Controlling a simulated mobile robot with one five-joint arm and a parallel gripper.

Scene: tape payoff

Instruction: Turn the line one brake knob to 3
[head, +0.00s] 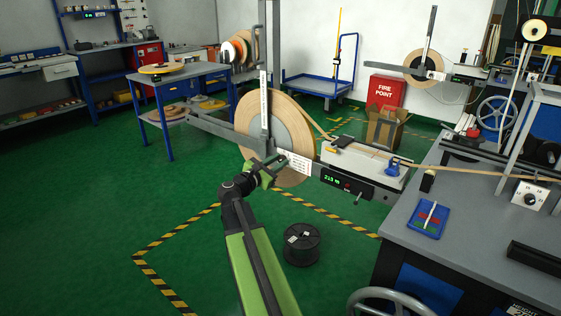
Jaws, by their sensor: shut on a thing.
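A large reel of tan tape (299,130) hangs on a grey stand at the middle of the head view. My green arm reaches up to its front, and my gripper (268,168) is at the reel's hub. The jaws are shut on a small dark knob there, taken as the line one brake knob. The gripper hides most of it, and its pointer and setting cannot be read. A white printed plate (295,163) is just right of the gripper; its marks are too small to read.
A grey unit with a green display (331,179) and a small crank stands right of the reel. A grey bench (470,215) fills the right, with a dial box (530,196). A black spool (301,244) lies on the floor below. Green floor is clear at left.

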